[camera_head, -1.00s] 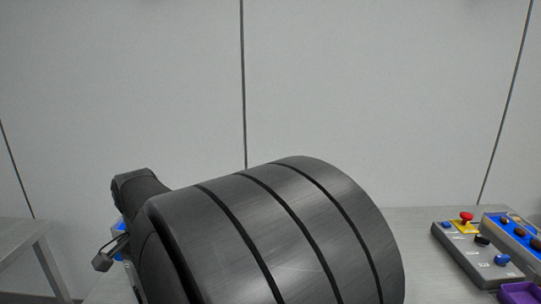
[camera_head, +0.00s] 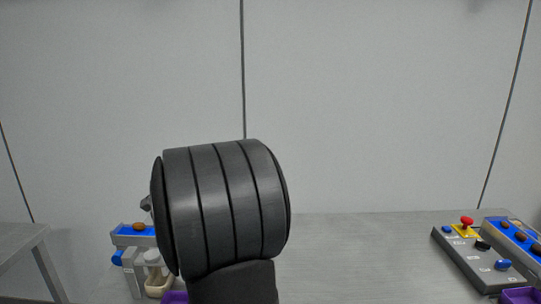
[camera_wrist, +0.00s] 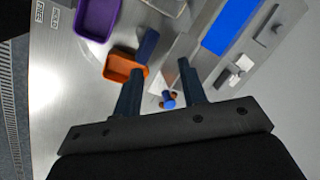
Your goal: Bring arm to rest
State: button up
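My gripper (camera_wrist: 162,70) is open in the wrist view, its two dark fingers well apart with nothing held between the tips. It points down over the metal bench. In the head view, my dark ribbed arm stands in the middle-left and hides part of the bench; the fingers cannot be made out there.
Orange tray (camera_wrist: 113,67) and purple tray (camera_wrist: 80,22) lie beyond the left finger. A blue-topped device (camera_head: 124,240) with a brown date stands left. A control box (camera_head: 472,262) with a red button stands right, beside a blue strip with dates (camera_head: 521,237). The bench centre-right is clear.

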jog(key=w+d+f+m+t, duration=0.1)
jog(key=w+d+f+m, duration=0.1)
jog(key=w, duration=0.6)
jog(key=w+d+f+m+t+y, duration=0.1)
jog(key=w+d+f+m, duration=0.1)
jog(key=w+d+m, duration=0.2)
jog(key=w+d, duration=0.3)
jog(key=w, duration=0.2)
jog(key=shift+f, duration=0.35)
